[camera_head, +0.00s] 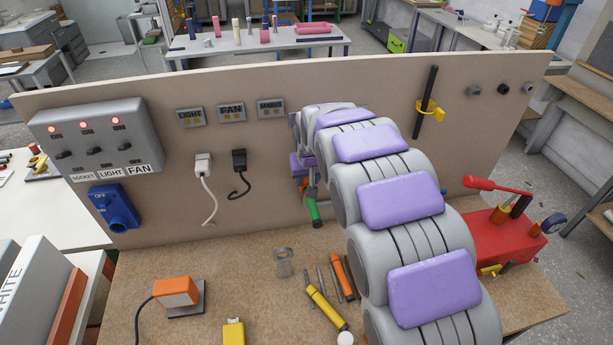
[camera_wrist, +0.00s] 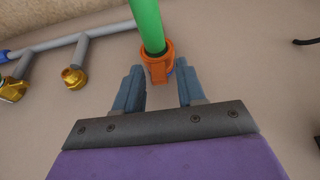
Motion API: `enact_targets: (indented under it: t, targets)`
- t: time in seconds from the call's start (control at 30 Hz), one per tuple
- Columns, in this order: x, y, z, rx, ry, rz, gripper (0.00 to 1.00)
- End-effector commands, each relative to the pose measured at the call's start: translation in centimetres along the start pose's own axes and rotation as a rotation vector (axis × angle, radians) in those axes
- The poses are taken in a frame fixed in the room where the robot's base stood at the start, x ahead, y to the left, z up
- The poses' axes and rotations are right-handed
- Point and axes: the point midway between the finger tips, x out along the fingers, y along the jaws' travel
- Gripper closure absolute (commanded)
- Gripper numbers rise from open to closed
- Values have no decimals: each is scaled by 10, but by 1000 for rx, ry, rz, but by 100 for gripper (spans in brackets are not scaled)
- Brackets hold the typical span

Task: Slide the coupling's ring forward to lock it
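The coupling shows in the wrist view as an orange ring (camera_wrist: 157,69) around the lower end of a green tube (camera_wrist: 147,22). A small bluish part shows at the ring's right side. My gripper (camera_wrist: 159,84) is open, with its two blue-grey fingers apart. The ring appears between and just beyond the fingertips, and I see no clear contact. In the head view the green tube (camera_head: 313,211) sticks out near the board behind my arm. My arm hides most of the gripper and coupling there.
A grey pipe (camera_wrist: 68,42) with brass fittings (camera_wrist: 74,77) runs at upper left in the wrist view. In the head view the upright board (camera_head: 270,155) carries switches and plugs. Screwdriver-like tools (camera_head: 326,308) and an orange lamp (camera_head: 175,291) lie on the bench; a red pump (camera_head: 500,232) stands right.

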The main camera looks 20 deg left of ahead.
Motion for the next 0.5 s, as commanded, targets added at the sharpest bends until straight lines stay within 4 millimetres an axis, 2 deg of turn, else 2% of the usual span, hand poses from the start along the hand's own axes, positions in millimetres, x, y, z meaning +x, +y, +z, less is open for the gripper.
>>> enact_targets:
  t: [0.33,0.5]
  targets:
    - [0,0,-2,0,0,1,55]
    - [-10,0,-2,0,0,1,55]
